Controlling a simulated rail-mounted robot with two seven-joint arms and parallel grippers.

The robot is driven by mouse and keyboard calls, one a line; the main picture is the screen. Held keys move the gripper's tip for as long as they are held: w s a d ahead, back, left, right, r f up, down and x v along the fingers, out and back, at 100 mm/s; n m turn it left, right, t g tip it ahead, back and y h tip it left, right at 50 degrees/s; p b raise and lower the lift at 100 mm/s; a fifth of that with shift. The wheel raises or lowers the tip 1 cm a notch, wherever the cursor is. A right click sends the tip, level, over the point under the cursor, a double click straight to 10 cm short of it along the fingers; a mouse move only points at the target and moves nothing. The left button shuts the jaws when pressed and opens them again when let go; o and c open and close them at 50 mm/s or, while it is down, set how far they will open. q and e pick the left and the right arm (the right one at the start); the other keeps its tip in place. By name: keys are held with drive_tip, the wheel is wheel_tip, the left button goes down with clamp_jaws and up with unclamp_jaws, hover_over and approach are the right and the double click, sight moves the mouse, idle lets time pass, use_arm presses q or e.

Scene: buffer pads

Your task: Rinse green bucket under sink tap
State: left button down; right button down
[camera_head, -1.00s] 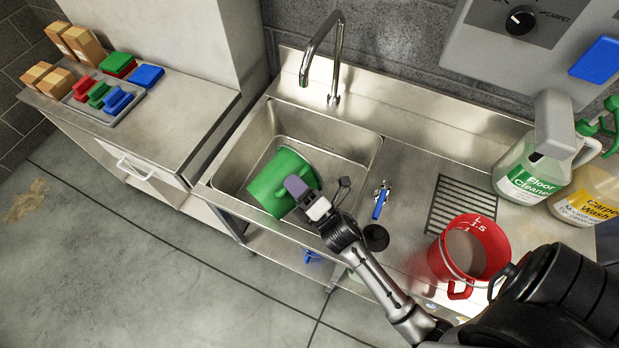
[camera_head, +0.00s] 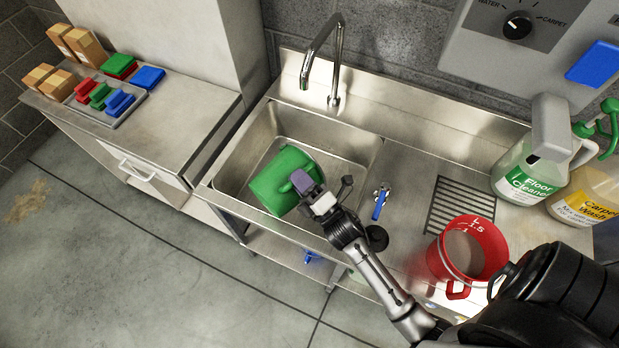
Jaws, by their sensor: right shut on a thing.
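The green bucket (camera_head: 274,186) is tilted on its side in the front part of the steel sink basin (camera_head: 330,143). My right gripper (camera_head: 309,187) is shut on the green bucket at its right side, by the handle. The gripper hides part of the bucket, and the bucket's inside is hidden. The sink tap (camera_head: 337,62) arches over the back of the basin, with its spout behind the bucket and apart from it. No water shows from the spout. A blue-handled valve (camera_head: 380,203) sits on the counter right of the basin. My left gripper is not in view.
A red bucket (camera_head: 467,252) stands on the right counter beside a drain grate (camera_head: 459,204). Floor cleaner (camera_head: 525,178) and carpet wash (camera_head: 583,202) jugs stand behind it. A side table at left holds a tray (camera_head: 128,112) of brushes and several boxes.

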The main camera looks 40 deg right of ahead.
sight(281, 209)
drive_tip(key=shift+a+f+b, duration=0.2)
drive_tip(key=shift+b, duration=0.1)
drive_tip(key=a+n+y, duration=0.1)
drive_tip(key=a, duration=0.1)
drive_tip(key=a+n, duration=0.1)
drive_tip(key=n, duration=0.1)
drive_tip(key=a+n+y, duration=0.1)
drive_tip(key=a+n, duration=0.1)
drive_tip(key=shift+s+a+r+g+y, duration=0.15)
drive_tip(key=shift+a+r+g+y, duration=0.15)
drive_tip(key=shift+r+g, duration=0.1)
drive_tip(key=shift+a+n, duration=0.25)
drive_tip(key=shift+n, duration=0.15)
drive_tip(key=shift+a+f+n+y, duration=0.15)
drive_tip(key=shift+a+n+y, duration=0.25)
drive_tip(key=shift+n, duration=0.2)
drive_tip(key=a+f+n+g+y+p, duration=0.2)
drive_tip(key=a+f+n+g, duration=0.3)
drive_tip(key=n, duration=0.9)
drive_tip(key=shift+s+a+f+y+p, duration=0.2)
drive_tip(key=shift+a+f+y+p, duration=0.15)
drive_tip(key=shift+a+f, duration=1.75)
drive_tip(key=shift+a+r, duration=0.3)
